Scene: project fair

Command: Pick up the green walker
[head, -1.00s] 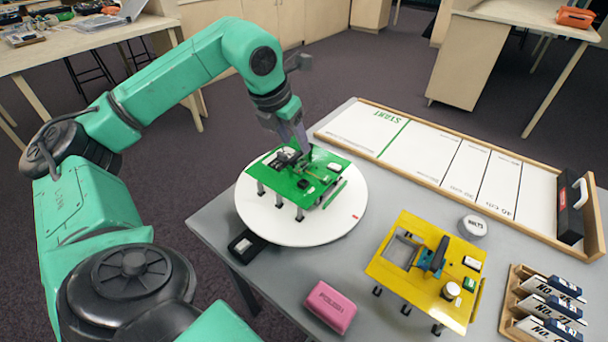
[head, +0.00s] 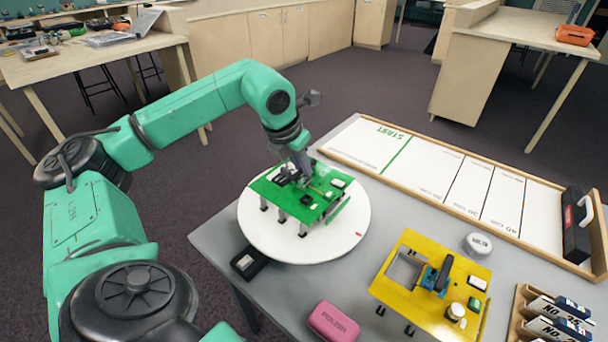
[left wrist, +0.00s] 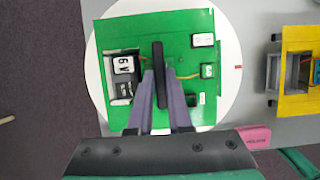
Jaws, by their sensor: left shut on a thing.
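The green walker (head: 327,182) is a flat green board on short dark legs, with small parts on top. It stands on a round white disc (head: 345,238) on the grey table. My left gripper (head: 300,176) reaches down onto its top. In the left wrist view my left gripper (left wrist: 162,100) is shut on a dark upright bar in the middle of the green walker (left wrist: 182,40). Whether the legs touch the disc is hard to tell. My right gripper is out of view.
A yellow walker (head: 396,290) stands to the right, near a white round tin (head: 478,243). A pink block (head: 333,322) lies in front and a black box (head: 247,263) by the disc. A wood-framed track (head: 440,182) runs along the back; a rack (head: 530,292) is at right.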

